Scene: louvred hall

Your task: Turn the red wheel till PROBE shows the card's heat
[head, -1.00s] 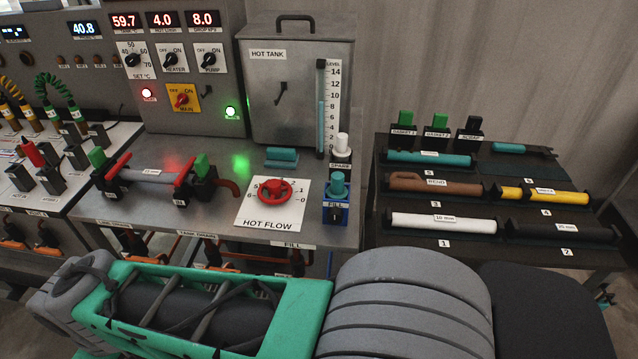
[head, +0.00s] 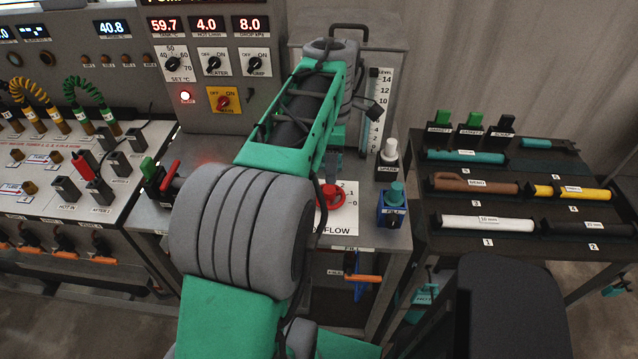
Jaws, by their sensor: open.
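The red wheel (head: 332,196) sits on the white HOT FLOW plate (head: 347,222) at the bench front. My arm covers its left part and the left of the plate's scale. My gripper (head: 333,172) points down just above the wheel, mostly hidden behind my arm; whether it touches the wheel I cannot tell. The display that seems to be PROBE (head: 111,28) reads 40.8; its label is small and blurred. I cannot make out a card with a heat on it.
The hot tank (head: 395,60) stands behind my arm. A white-topped post (head: 390,150) and a blue block with a teal knob (head: 394,205) stand right of the wheel. A dark rack (head: 425,215) holds tubes farther right. Other displays (head: 207,24) read 59.7, 4.0 and 8.0.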

